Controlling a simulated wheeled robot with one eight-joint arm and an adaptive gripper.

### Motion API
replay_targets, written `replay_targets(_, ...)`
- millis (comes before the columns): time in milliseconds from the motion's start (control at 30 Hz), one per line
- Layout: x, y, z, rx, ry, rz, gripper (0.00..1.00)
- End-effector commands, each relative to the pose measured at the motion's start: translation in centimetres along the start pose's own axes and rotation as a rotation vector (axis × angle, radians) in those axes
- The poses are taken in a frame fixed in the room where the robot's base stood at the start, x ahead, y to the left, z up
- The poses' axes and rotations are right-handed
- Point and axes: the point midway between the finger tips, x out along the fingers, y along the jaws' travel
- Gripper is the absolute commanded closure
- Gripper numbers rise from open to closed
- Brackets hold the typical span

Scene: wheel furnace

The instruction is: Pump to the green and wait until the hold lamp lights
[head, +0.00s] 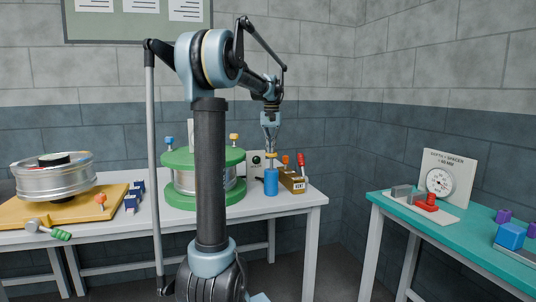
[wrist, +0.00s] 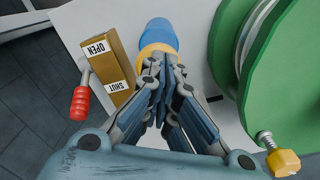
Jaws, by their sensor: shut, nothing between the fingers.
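The pump is a blue cylinder (head: 271,182) with a yellow top, standing near the right end of the white table; it also shows in the wrist view (wrist: 160,32). My gripper (head: 270,150) points down directly above the pump, fingers together and empty. In the wrist view the fingertips (wrist: 165,65) overlap the edge of the yellow top (wrist: 157,49); I cannot tell whether they touch it. A white panel behind the pump carries a round dark green part (head: 256,160); I cannot tell whether it is a lamp or gauge, or whether it is lit.
A brown vent box (head: 293,184) with a red-handled lever (wrist: 80,103) and OPEN and SHUT labels stands beside the pump. A green-flanged drum (head: 178,198) stands on its other side. A silver wheel (head: 55,180) lies at left. A teal table (head: 400,212) stands at right.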

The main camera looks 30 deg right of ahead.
Motion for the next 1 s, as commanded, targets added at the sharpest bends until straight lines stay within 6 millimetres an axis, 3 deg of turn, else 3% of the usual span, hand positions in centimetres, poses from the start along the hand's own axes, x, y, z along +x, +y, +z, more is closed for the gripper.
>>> replay_targets(1000,3.3,0.0,0.0,0.000,0.000,0.000,1.00)
